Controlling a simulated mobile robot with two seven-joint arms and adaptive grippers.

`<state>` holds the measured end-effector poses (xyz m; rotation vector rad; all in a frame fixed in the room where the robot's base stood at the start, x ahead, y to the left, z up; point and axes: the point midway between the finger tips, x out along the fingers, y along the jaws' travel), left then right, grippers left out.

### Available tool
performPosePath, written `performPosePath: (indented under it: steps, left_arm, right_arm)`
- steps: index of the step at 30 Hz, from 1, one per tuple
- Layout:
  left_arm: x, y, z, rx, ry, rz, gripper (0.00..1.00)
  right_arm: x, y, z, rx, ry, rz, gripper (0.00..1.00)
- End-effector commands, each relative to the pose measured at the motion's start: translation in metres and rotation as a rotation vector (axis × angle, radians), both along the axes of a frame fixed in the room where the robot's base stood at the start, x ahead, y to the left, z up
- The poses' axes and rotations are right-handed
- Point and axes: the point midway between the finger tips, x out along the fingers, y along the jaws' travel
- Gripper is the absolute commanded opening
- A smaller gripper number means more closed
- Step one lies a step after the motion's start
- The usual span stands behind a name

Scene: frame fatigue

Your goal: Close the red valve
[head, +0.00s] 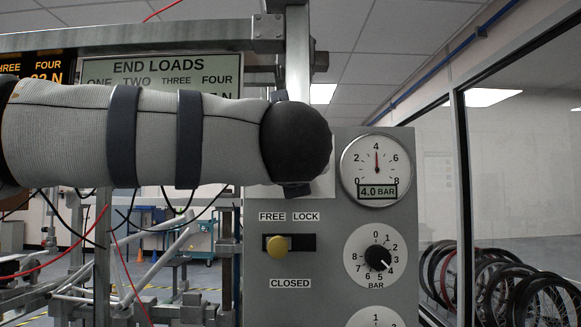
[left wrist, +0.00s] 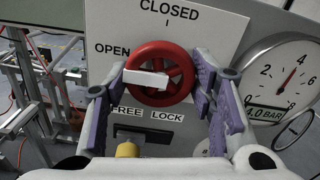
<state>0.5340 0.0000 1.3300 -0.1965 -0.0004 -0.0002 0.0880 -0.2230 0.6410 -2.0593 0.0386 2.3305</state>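The red valve (left wrist: 178,57) is a round handwheel on the panel in the left wrist view. A white bar on it points left, towards the OPEN label (left wrist: 112,48); the CLOSED label (left wrist: 169,9) is above the wheel. My left gripper (left wrist: 160,72) is open, with its purple-padded fingers on either side of the wheel. I cannot tell whether they touch the rim. In the head view my left arm comes in from the left and hides the valve and the left gripper. My right gripper is in neither view.
Below the valve is a yellow knob (head: 278,247) in a FREE/LOCK slot, at the FREE end. To the right are a pressure gauge (head: 376,170) at 4.0 BAR and a black dial (head: 378,258). A metal frame (head: 140,38) and END LOADS display (head: 161,66) are close by.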

Motion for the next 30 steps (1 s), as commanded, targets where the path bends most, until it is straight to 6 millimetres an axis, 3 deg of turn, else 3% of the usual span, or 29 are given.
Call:
performPosePath:
  steps: [14, 30]
  left_arm:
    - [-0.0002, 0.0006, 0.0005, 0.139, -0.001, 0.001, 0.22]
    - [0.0000, 0.0018, 0.0005, 0.640, 0.000, 0.001, 0.22]
  right_arm:
    - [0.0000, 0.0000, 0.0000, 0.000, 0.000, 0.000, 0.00]
    - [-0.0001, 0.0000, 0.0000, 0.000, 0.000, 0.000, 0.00]
